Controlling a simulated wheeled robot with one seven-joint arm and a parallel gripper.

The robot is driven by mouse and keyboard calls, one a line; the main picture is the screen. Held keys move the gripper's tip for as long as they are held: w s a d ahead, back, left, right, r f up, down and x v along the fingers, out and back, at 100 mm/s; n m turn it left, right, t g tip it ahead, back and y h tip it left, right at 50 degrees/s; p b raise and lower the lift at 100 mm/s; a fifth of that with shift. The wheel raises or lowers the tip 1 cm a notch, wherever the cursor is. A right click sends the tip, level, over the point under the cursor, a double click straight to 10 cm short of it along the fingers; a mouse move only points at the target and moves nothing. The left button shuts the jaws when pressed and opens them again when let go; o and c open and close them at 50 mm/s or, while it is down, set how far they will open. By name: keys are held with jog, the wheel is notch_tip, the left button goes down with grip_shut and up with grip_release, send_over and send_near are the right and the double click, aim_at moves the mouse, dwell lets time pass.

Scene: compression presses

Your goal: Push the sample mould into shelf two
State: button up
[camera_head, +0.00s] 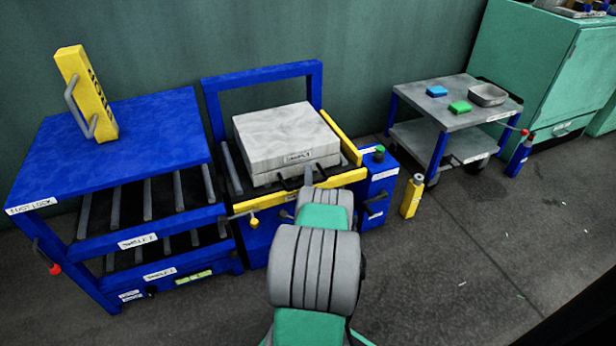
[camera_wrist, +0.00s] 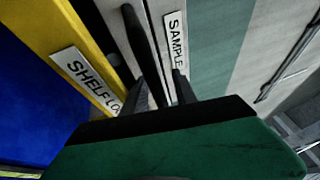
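The sample mould (camera_head: 285,135) is a pale grey slab block lying flat on the blue roller lift table (camera_head: 260,75). A label and a dark handle (camera_head: 290,183) are on its front. In the wrist view the mould's "SAMPLE" label (camera_wrist: 175,40) and a dark handle bar (camera_wrist: 140,45) are close. My gripper (camera_head: 308,176) is at the mould's front face; its dark fingertips (camera_wrist: 163,90) are beside the bar, and I cannot tell whether they grip it. The blue rack (camera_head: 110,150) at left has two roller levels, upper (camera_head: 137,241) and lower (camera_head: 160,274), both labelled; the numbers are blurred.
A yellow rail (camera_head: 300,190) with a "SHELF LO..." label (camera_wrist: 85,75) crosses the table's front. A yellow handled block (camera_head: 85,95) stands on the rack. A blue control post (camera_head: 378,180) and yellow canister (camera_head: 411,197) are right. A trolley (camera_head: 460,120) stands farther right.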

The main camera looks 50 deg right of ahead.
jog(key=shift+c, duration=0.2)
grip_shut()
dwell(1.2)
